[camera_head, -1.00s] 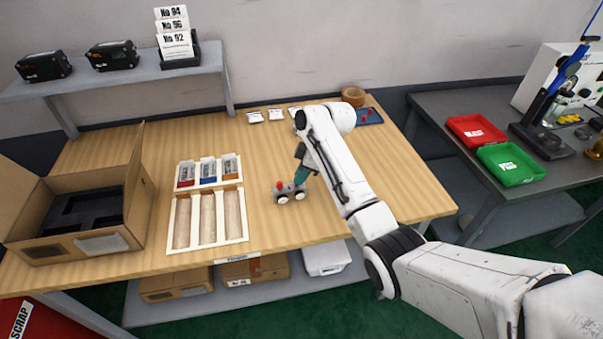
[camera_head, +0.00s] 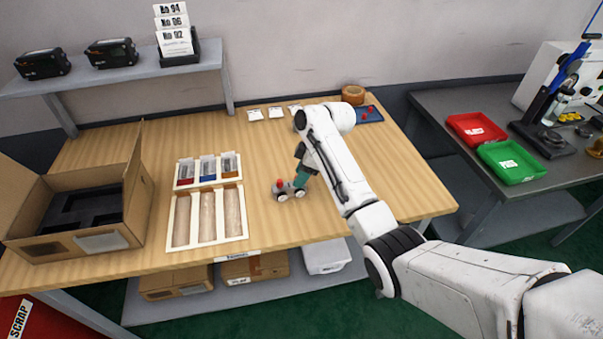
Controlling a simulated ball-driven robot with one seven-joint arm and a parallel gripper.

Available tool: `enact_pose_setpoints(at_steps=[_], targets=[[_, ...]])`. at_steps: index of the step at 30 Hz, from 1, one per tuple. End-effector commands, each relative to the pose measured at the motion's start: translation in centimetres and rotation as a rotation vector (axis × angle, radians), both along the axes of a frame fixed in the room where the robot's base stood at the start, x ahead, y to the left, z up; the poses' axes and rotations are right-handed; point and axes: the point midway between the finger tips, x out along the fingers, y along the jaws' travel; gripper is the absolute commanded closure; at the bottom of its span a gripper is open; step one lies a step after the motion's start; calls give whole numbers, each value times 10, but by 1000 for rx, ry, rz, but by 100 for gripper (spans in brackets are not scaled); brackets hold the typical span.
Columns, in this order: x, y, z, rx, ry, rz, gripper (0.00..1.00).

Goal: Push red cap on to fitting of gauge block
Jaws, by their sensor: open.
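The gauge block (camera_head: 288,191) stands on the wooden table in front of my arm, a small grey block with two white round gauges facing the front. A red cap (camera_head: 280,182) shows at the top of its left end; I cannot tell how far it sits on the fitting. My gripper (camera_head: 298,180) is open, with teal fingers pointing down at the right end of the block. I cannot tell whether the fingers touch the block. Small red pieces (camera_head: 367,114) lie on a blue tray (camera_head: 376,119) at the back right of the table.
A white tray with wooden slots (camera_head: 209,240) and small coloured bins (camera_head: 208,168) stand left of the block. An open cardboard box (camera_head: 45,246) is at the far left. Red (camera_head: 475,129) and green (camera_head: 511,162) trays sit on the grey bench at right. The table around the block is mostly clear.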

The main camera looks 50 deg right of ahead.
Motion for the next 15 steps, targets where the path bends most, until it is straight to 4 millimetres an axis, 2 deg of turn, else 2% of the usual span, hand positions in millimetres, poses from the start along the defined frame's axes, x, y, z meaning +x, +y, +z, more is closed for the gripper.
enact_pose_setpoints(at_steps=[7, 15], targets=[[-2, -2, 8, 0, -1, 0, 56], [-17, -13, 51, -1, -3, -1, 56]])
